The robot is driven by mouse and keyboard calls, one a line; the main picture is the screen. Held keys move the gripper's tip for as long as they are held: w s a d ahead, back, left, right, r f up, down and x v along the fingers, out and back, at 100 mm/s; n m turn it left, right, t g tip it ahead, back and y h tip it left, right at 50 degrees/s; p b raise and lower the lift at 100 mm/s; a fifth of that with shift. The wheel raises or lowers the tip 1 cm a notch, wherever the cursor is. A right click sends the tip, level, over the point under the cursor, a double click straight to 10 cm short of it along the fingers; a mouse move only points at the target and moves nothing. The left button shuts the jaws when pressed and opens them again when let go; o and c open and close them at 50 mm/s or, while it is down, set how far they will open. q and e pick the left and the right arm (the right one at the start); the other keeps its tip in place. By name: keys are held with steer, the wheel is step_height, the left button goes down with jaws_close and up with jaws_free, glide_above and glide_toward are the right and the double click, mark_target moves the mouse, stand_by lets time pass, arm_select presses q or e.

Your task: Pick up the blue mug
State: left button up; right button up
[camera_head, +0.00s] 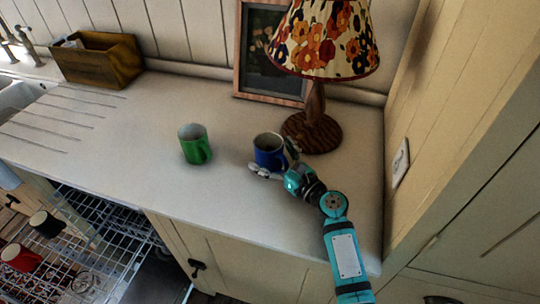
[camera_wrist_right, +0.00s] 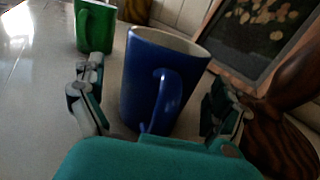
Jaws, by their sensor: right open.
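The blue mug (camera_head: 268,152) stands upright on the pale countertop, just in front of the lamp's base. My right gripper (camera_head: 272,163) is at the mug, open, with its fingers on either side of it. In the right wrist view the blue mug (camera_wrist_right: 160,80) is between the two open fingers of my right gripper (camera_wrist_right: 160,108), and its handle faces the camera. I see gaps between the fingers and the mug's sides there. My left gripper is not in view.
A green mug (camera_head: 194,145) stands to the left on the countertop (camera_head: 130,150). A lamp (camera_head: 313,128) with a flowered shade and a framed picture (camera_head: 243,80) stand behind. A wooden box (camera_head: 98,60) is at the back left. An open dishwasher rack (camera_head: 110,240) is below.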

steer(key=shift+c, duration=0.8)
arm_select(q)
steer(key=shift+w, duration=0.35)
arm_select(e)
steer(key=shift+r, duration=0.1)
steer(key=c, duration=1.4)
step_height(320, 180, up, 10)
steer(key=p, duration=1.1)
arm_select(q)
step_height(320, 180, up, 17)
steer(key=p, duration=0.6)
arm_select(e)
steer(key=s+r, duration=0.1)
steer(key=s, duration=0.4)
steer(key=s+r, duration=0.2)
steer(key=s, duration=0.3)
steer(key=s+r, duration=0.2)
steer(key=s, duration=0.4)
steer(key=shift+a, duration=0.15)
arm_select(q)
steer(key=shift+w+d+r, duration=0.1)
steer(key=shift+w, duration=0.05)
